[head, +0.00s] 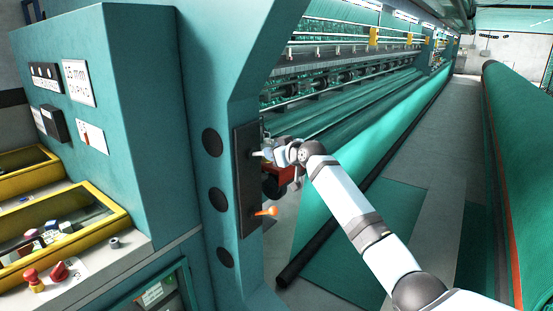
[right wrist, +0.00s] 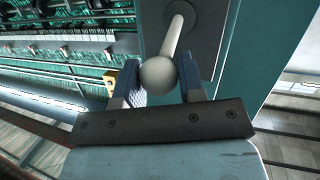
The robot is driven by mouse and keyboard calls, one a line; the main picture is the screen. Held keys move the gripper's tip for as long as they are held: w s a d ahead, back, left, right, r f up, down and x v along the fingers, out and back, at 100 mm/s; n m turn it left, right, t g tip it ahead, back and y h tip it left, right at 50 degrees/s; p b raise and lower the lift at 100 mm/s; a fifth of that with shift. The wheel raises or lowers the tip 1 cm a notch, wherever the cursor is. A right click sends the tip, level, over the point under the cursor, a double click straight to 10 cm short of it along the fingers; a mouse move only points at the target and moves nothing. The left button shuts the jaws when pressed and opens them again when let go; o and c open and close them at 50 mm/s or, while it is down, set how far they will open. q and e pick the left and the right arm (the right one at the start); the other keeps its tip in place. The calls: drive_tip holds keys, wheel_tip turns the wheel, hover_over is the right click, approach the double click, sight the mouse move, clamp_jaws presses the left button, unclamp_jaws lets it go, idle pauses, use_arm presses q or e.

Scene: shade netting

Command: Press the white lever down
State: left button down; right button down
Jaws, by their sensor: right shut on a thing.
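The white lever (right wrist: 172,40) is a pale rod with a round ball knob that sticks out from a dark plate (head: 247,185) on the teal machine post. In the right wrist view the ball knob sits between the two blue-padded fingers of my right gripper (right wrist: 158,68), which is shut on it. In the head view my right gripper (head: 270,154) is at the upper part of the dark plate and hides most of the knob. My left gripper is not in view.
An orange lever (head: 265,211) sticks out lower on the same plate. A control cabinet with yellow-framed panels (head: 85,220) and red knobs stands at left. A long green net roll (head: 375,130) runs behind my right arm. Grey floor (head: 430,150) is open at right.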

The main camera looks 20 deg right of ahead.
drive_tip(key=shift+w+a+r, duration=0.1)
drive_tip(key=shift+w+r, duration=0.05)
drive_tip(key=shift+r, duration=0.4)
drive_tip(key=shift+w+a+r, duration=0.1)
drive_tip(key=shift+w+r, duration=0.05)
drive_tip(key=shift+r, duration=0.4)
drive_tip(key=c, duration=0.8)
unclamp_jaws()
drive_tip(key=shift+o, duration=0.2)
drive_tip(key=shift+f, duration=0.15)
